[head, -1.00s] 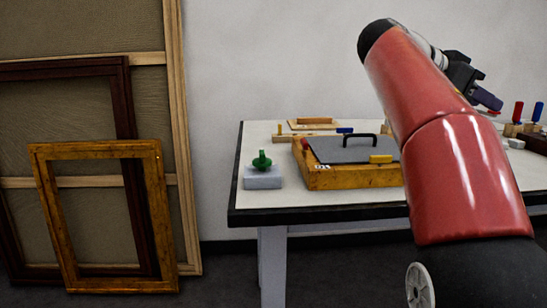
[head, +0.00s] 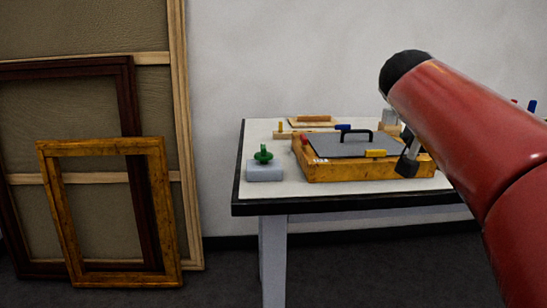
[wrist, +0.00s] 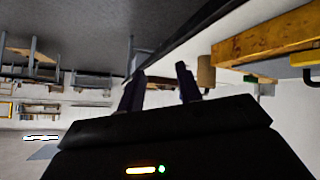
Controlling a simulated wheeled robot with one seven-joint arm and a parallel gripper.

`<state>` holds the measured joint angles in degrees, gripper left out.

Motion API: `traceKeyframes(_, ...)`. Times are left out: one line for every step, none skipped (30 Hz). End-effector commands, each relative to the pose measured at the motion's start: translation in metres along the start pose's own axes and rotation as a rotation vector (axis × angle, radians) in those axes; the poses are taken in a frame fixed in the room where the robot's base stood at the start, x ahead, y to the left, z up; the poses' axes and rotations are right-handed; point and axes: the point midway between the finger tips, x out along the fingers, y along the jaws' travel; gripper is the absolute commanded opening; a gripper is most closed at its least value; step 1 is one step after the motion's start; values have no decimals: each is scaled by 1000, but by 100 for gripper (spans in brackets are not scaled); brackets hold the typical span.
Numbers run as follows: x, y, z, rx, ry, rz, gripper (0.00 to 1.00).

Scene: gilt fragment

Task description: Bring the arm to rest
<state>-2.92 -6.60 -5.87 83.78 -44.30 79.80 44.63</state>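My red arm (head: 455,125) reaches in from the right side of the head view, raised in front of the table's right part. It hides most of that end of the table. My gripper (wrist: 160,72) shows in the wrist view with its two dark fingers apart and nothing between them. In the head view I cannot clearly make out the gripper. A dark and grey piece (head: 408,160) shows just below the arm, in front of the box's right end; I cannot tell what it is.
The white-topped table (head: 262,195) bears a wooden box (head: 345,172) with a grey lid (head: 335,147) and black handle, and a green-knobbed block (head: 265,172). Picture frames (head: 108,148) lean on the wall at left. Dark floor (head: 225,285) lies clear before them.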

Motion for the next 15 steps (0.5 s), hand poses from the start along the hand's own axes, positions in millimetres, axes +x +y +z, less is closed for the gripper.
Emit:
traceKeyframes(1, 0, 23, -60, -30, -55, 35)
traceKeyframes(1, -2, 38, -102, -48, -93, 35)
traceKeyframes(2, -4, 60, -160, -74, -149, 35)
traceKeyframes(3, -6, 79, -205, -93, -195, 35)
traceKeyframes(3, -8, 99, -250, -110, -242, 35)
traceKeyframes(3, -10, 127, -308, -130, -306, 35)
traceKeyframes(3, -12, 148, -348, -144, -352, 35)
traceKeyframes(3, -14, 169, -385, -157, -398, 35)
traceKeyframes(2, -16, 196, -430, -168, -458, 35)
traceKeyframes(2, -17, 215, -461, -175, -498, 35)
traceKeyframes(2, -18, 234, -488, -182, -537, 35)
traceKeyframes(2, -19, 257, -518, -188, -584, 35)
traceKeyframes(3, -19, 273, -538, -191, -616, 35)
traceKeyframes(3, -20, 288, -554, -192, -644, 35)
traceKeyframes(4, -20, 304, -573, -194, -676, 35)
